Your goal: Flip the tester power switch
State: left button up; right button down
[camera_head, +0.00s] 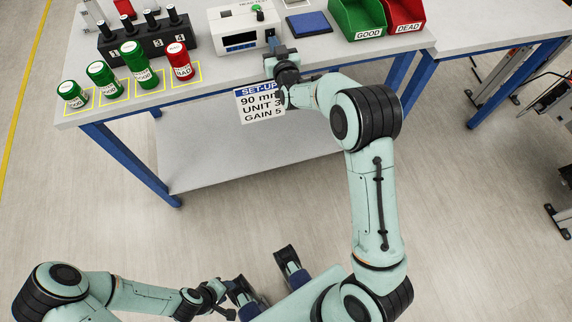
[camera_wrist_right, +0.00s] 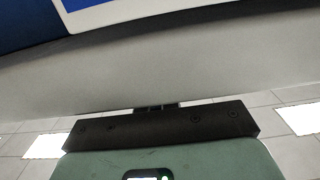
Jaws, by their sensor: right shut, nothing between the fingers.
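The tester (camera_head: 240,41), a white box with a dark display and a green-topped knob (camera_head: 258,12), stands near the front of the bench. My right gripper (camera_head: 278,50) is shut and empty, above the bench's front edge. I cannot tell whether it touches the tester. In the right wrist view, its dark body (camera_wrist_right: 160,122) shows at the bottom, and no switch is visible there. My left gripper (camera_head: 222,290) is low, away from the bench; its fingers are unclear.
A SET-UP sign (camera_head: 260,107) hangs at the bench front, just below my right gripper. Green GOOD (camera_head: 368,36) and red DEAD (camera_head: 403,30) bins stand right, beyond a blue pad (camera_head: 309,23). A black rack (camera_head: 150,47) and several capped cylinders stand left.

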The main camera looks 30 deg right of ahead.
jog(key=g+p, duration=0.1)
jog(key=p, duration=0.3)
jog(key=shift+r, duration=0.4)
jog(key=s, duration=0.1)
jog(key=s+b, duration=0.1)
jog(key=s+a, duration=0.1)
jog(key=shift+s+f+b, duration=0.1)
jog(key=shift+f+b, duration=0.25)
jog(key=b+v, duration=0.1)
jog(key=v, duration=1)
pick_arm(q)
notch_tip(320, 180, up, 6)
jog(key=w+p, duration=0.2)
jog(key=p, duration=0.2)
jog(key=shift+r, duration=0.2)
pick_arm(e)
jog(key=s+a+f+g+y, duration=0.1)
jog(key=s+a+f+g, duration=0.2)
jog(key=f, duration=0.5)
jog(key=s+a+f+g+y, duration=0.2)
jog(key=s+f, duration=0.3)
jog(key=f, duration=0.4)
jog(key=s+a+f+g+y, duration=0.2)
jog(key=s+a+f+g, duration=0.2)
jog(key=f, duration=0.4)
jog(key=shift+s+f+g, duration=0.2)
jog(key=shift+s+g, duration=0.1)
jog(key=shift+s, duration=0.1)
pick_arm(q)
jog(key=shift+s, duration=0.1)
